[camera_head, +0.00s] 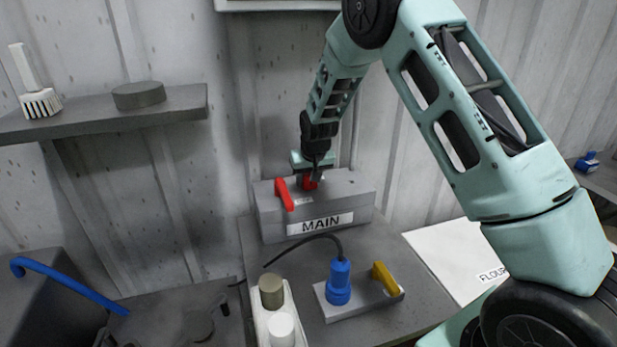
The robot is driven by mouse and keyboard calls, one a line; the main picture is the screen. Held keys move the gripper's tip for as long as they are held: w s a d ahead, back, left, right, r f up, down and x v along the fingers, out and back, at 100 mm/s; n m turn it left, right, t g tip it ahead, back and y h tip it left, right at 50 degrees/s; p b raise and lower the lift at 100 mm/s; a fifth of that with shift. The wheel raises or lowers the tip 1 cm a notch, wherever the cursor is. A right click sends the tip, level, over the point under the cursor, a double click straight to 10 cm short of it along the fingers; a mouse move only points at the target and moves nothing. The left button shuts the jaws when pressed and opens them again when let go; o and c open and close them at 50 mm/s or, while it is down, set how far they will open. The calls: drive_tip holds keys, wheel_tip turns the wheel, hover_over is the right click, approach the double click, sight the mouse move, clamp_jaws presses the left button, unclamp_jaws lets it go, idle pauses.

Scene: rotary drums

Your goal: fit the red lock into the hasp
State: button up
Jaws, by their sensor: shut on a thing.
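My gripper (312,172) points down over the top of the grey box (268,218) labelled MAIN. It is shut on the red lock (309,184), which shows as a small red piece between and below the fingers. A red lever (285,194) stands on the box just left of the gripper, tilted, with a small white label beside it. I cannot make out the hasp; it is too small or hidden by the gripper and lock. I cannot tell whether the lock touches the box.
In front of the box, a blue plug (339,284) with a black cable and a yellow handle (385,278) sit on a grey block. A white holder (261,318) carries two round caps. A shelf (180,108) is at left. A white FLOUR surface (450,250) lies right.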

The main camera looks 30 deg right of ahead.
drive_tip(key=shift+f, duration=0.3)
drive_tip(key=o, duration=1.1)
drive_tip(key=shift+r, duration=0.15)
drive_tip(key=b+v, duration=0.4)
drive_tip(key=v, duration=1.3)
